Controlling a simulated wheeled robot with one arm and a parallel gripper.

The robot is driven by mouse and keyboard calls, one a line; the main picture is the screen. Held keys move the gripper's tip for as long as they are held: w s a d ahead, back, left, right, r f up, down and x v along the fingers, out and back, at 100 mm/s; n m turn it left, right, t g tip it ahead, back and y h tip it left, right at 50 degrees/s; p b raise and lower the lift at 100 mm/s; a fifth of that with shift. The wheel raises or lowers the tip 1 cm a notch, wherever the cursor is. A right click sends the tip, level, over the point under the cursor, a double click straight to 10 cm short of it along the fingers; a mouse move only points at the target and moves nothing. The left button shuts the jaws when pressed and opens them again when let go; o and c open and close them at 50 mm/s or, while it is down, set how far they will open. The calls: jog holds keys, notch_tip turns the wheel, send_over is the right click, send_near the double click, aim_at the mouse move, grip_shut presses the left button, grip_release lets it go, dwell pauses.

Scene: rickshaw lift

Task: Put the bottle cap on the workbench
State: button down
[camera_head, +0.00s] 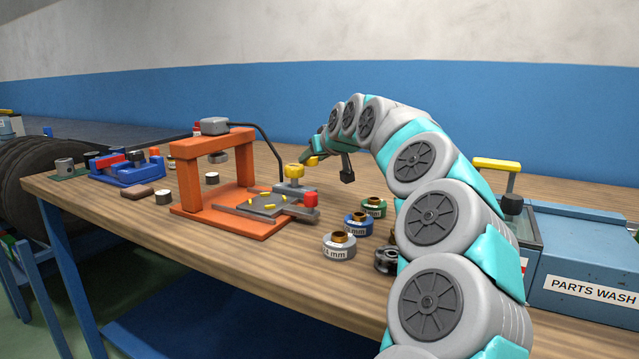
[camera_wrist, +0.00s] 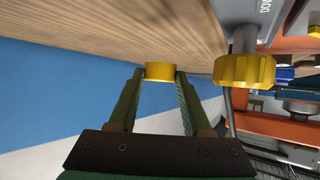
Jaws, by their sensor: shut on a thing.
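My gripper (camera_head: 307,159) is shut on the small round yellow bottle cap (camera_head: 312,161). In the wrist view the cap (camera_wrist: 160,71) sits between the tips of my two fingers. The wooden workbench (camera_head: 150,225) runs across the head view, and its surface (camera_wrist: 110,25) fills the top of the wrist view. The cap is held above the bench's far part, just behind the orange press. How high it is above the wood is hard to tell.
The orange press (camera_head: 180,180) and its grey clamp with a yellow knob (camera_head: 295,170) are close to my gripper; the knob (camera_wrist: 245,70) is right of the cap in the wrist view. Several labelled rings, including a blue one (camera_head: 358,224), stand near my arm. A blue parts washer (camera_head: 580,255) is at right.

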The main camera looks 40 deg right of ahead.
jog(key=shift+f, duration=3.3)
jog(key=c, duration=0.6)
grip_release()
jog(key=shift+s+r, duration=0.1)
